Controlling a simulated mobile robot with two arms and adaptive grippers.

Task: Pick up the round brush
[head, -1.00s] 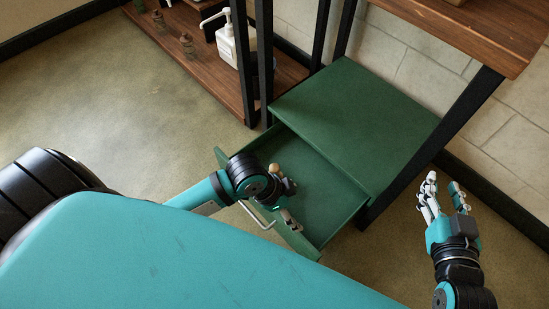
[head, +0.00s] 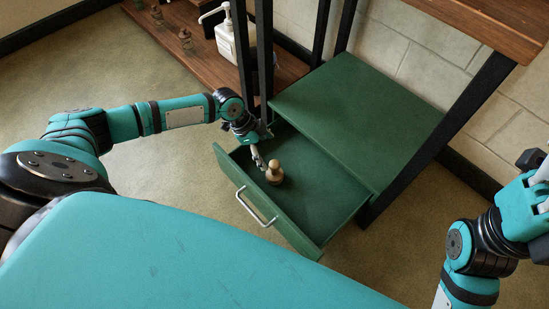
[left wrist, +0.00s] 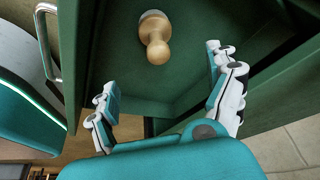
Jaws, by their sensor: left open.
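The round brush (head: 274,173) has a pale wooden knob handle and stands in the open green drawer (head: 325,205). It also shows near the top of the left wrist view (left wrist: 155,38), where a light rim shows at its base. My left gripper (head: 263,148) is open and empty at the drawer's left side, just behind the brush. In the left wrist view its two fingers (left wrist: 165,90) are spread wide, with the brush beyond them and not between them. My right gripper (head: 532,195) is at the right edge, partly cut off.
The green cabinet top (head: 355,110) covers the back of the drawer. The drawer's front carries a metal handle (head: 257,208). Black shelf posts stand close behind my left gripper. A white pump bottle (head: 226,40) stands on the wooden shelf. The floor at left is clear.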

